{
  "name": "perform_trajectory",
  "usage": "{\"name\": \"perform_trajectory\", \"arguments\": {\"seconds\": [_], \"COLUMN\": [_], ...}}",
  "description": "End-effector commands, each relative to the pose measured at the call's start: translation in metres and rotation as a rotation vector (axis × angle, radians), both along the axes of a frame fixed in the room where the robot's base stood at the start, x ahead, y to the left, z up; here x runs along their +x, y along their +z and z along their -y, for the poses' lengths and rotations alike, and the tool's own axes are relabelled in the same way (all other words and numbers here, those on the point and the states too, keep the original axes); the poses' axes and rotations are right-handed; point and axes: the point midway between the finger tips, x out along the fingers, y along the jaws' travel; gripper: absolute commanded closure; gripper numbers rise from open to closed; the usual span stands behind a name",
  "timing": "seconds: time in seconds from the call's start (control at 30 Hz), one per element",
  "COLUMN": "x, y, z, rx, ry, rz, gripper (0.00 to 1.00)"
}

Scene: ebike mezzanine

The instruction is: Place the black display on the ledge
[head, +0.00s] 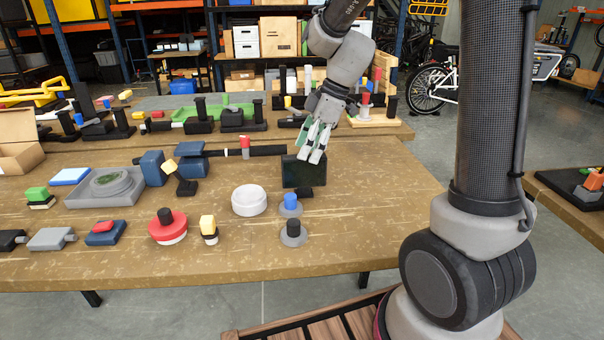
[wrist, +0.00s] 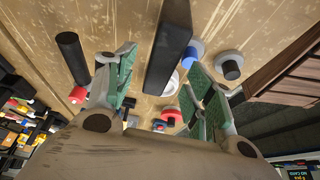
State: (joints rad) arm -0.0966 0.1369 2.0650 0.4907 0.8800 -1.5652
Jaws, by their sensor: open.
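The black display (head: 303,172) stands upright on a small dark foot on the wooden workbench, right of centre in the head view. In the wrist view its dark slab (wrist: 168,42) shows edge-on between the fingers. My gripper (head: 311,156) is open just above the display's top right part, with green pads on its fingers. In the wrist view the gripper (wrist: 160,72) has its fingers spread on either side of the slab; contact is not clear. I cannot tell for sure which surface is the ledge; a wooden surface (head: 390,130) runs behind the workbench.
A white round container (head: 249,201) and two round grey bases with blue (head: 290,203) and black (head: 293,232) knobs stand near the display. A long black bar (head: 262,151) lies to its left. The bench right of the display (head: 375,190) is clear.

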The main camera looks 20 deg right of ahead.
Motion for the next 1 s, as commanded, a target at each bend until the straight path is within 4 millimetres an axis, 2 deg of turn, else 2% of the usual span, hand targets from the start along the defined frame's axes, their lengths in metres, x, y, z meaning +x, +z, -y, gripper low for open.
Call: {"name": "perform_trajectory", "arguments": {"seconds": [0.27, 0.6, 1.0], "x": [0.004, 0.004, 0.005], "y": [-0.028, -0.073, -0.077], "z": [-0.011, -0.025, -0.026], "rx": [0.003, 0.002, 0.001], "ry": [0.02, 0.019, 0.018], "rz": [0.001, 0.003, 0.004], "gripper": [0.46, 0.46, 0.46]}}
